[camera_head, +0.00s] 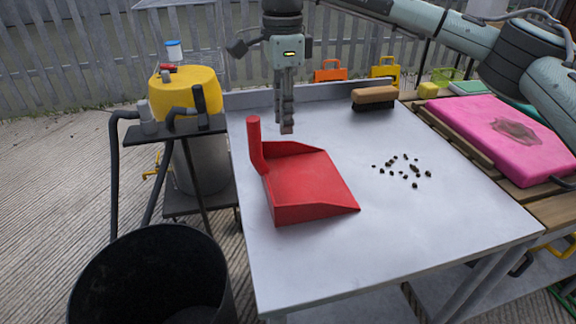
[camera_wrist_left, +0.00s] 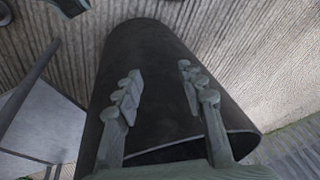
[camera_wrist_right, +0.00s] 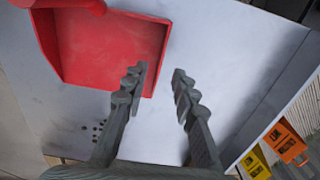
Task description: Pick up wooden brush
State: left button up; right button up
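The wooden brush (camera_head: 374,96), a brown block with dark bristles, lies near the back edge of the grey table (camera_head: 400,250). I cannot make it out in the right wrist view. My right gripper (camera_head: 286,130) points down above the table, left of the brush and behind the red dustpan (camera_head: 308,183). In the right wrist view its fingers (camera_wrist_right: 157,75) are apart with nothing between them, and the dustpan (camera_wrist_right: 110,45) shows beyond. My left gripper (camera_wrist_left: 158,82) is open and empty in the left wrist view, above the black bin (camera_wrist_left: 150,45).
Dark crumbs (camera_head: 405,168) lie on the table right of the dustpan. A pink pad (camera_head: 510,135) lies on wooden slats at the right. The black bin (camera_head: 150,280) stands at front left. A yellow-lidded container (camera_head: 185,90) stands left. The table's front is clear.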

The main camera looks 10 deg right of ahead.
aim_at(281, 142)
jog(key=f, duration=0.6)
jog(key=shift+a+f+p, duration=0.1)
jog(key=shift+a+p, duration=0.2)
pick_arm(q)
jog(key=shift+d+f, duration=0.1)
jog(key=shift+f, duration=0.75)
pick_arm(e)
jog(key=shift+c, duration=0.3)
pick_arm(q)
jog(key=shift+w+r, duration=0.1)
pick_arm(e)
grip_shut()
